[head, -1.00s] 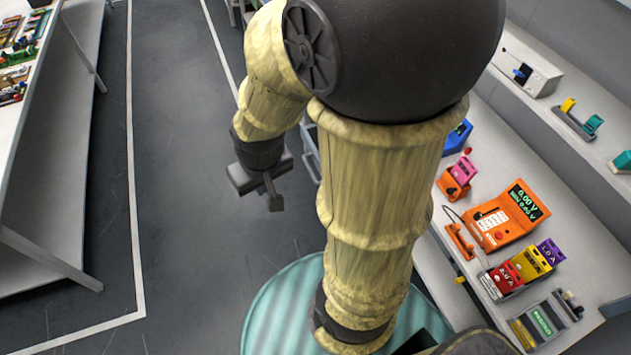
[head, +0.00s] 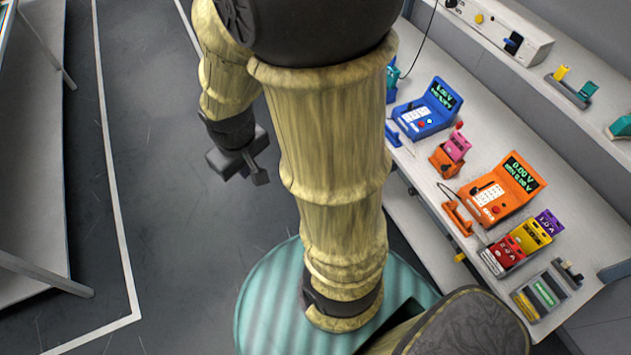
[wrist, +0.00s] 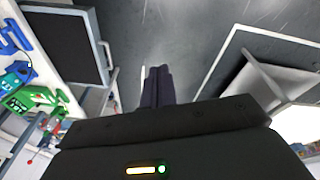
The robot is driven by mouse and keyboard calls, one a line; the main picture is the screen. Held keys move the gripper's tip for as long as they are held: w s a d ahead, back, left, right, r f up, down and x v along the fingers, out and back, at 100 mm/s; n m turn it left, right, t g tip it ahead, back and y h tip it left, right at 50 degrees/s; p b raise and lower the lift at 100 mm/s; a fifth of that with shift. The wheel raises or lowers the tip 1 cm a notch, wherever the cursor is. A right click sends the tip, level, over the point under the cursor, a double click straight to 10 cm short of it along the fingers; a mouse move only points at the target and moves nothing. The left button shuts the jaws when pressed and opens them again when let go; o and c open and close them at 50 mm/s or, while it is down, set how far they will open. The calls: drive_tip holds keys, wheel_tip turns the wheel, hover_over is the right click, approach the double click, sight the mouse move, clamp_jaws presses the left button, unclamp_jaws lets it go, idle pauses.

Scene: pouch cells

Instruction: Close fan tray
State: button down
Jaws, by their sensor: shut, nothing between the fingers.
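No thing in the head view can be made out as the fan tray. In the wrist view, a dark flat panel (wrist: 62,45) in a pale frame with a bar handle (wrist: 107,62) lies at the upper left; I cannot tell whether it is the fan tray. My gripper (head: 250,168) hangs over the open floor left of my arm in the head view, pointing down, apart from the bench. Its dark fingers (wrist: 158,84) are together and empty in the middle of the wrist view. The panel is up and left of them, not touching.
A bench (head: 425,235) on the right carries a blue meter (head: 428,112), an orange meter (head: 500,192) and coloured cells (head: 530,236). A shelf (head: 585,78) runs above it. A pale table (head: 30,215) stands at the left. The grey floor (head: 160,200) between is clear.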

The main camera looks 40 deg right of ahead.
drive_tip(key=w+d+f+n+g+h+b, duration=0.1)
drive_tip(key=w+d+f+n+h+b, duration=0.1)
drive_tip(key=f+b, duration=0.5)
drive_tip(key=w+d+f+n+g+h+b, duration=0.1)
drive_tip(key=w+d+f+n+h+b, duration=0.2)
drive_tip(key=d+f+n+b, duration=0.4)
drive_tip(key=w+d+f+n+g+h+b, duration=0.2)
drive_tip(key=w+d+f+n+h+b, duration=0.1)
drive_tip(key=f, duration=1.3)
drive_tip(key=w+d+n+b, duration=0.1)
drive_tip(key=n+b, duration=0.1)
drive_tip(key=b, duration=0.1)
drive_tip(key=shift+w+d+b, duration=0.15)
drive_tip(key=shift+d+b, duration=0.25)
